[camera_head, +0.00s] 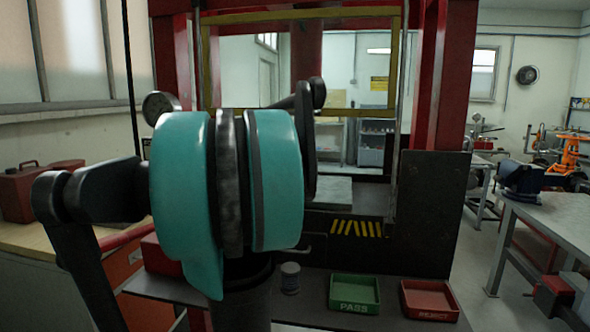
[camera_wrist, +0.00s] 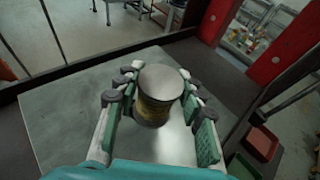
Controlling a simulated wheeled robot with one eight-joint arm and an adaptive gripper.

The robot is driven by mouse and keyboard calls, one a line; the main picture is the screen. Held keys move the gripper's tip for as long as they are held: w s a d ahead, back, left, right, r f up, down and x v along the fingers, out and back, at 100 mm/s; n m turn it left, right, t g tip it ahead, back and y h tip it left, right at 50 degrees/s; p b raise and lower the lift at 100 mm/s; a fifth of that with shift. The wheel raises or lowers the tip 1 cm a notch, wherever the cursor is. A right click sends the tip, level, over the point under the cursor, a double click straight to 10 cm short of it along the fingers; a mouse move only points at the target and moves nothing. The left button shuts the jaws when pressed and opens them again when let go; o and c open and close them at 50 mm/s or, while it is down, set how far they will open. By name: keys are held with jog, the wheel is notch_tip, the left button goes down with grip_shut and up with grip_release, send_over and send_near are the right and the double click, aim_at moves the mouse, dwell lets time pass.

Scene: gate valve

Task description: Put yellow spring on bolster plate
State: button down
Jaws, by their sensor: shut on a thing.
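A cylinder with a flat grey top and a dull yellow, banded side, which I take for the yellow spring (camera_wrist: 156,108), stands upright between the fingers of my gripper (camera_wrist: 158,84) in the wrist view. My gripper is shut on it, one finger on each side. The spring is over the wide grey bolster plate (camera_wrist: 65,122); I cannot tell whether its base touches the plate. In the head view, part of the plate (camera_head: 331,192) shows in the red press, right of my arm. My gripper and the spring are hidden there by my arm.
A green PASS tray (camera_head: 355,294), a red REJECT tray (camera_head: 430,300) and a small grey can (camera_head: 290,277) are on the front shelf. Red press uprights (camera_head: 459,75) and a dark panel (camera_head: 432,212) bound the right side. The plate is clear around the spring.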

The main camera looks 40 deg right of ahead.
jog(key=shift+w+d+f, duration=0.3)
jog(key=shift+d+f, duration=0.05)
jog(key=shift+f, duration=0.25)
jog(key=shift+w+d+f, duration=0.25)
jog(key=shift+d+f, duration=0.15)
jog(key=shift+f, duration=0.15)
jog(key=shift+w+d+f, duration=0.3)
jog(key=shift+d+f, duration=0.05)
jog(key=shift+f, duration=0.25)
jog(key=shift+f, duration=0.1)
jog(key=c, duration=0.9)
grip_release()
jog(key=v, duration=1.2)
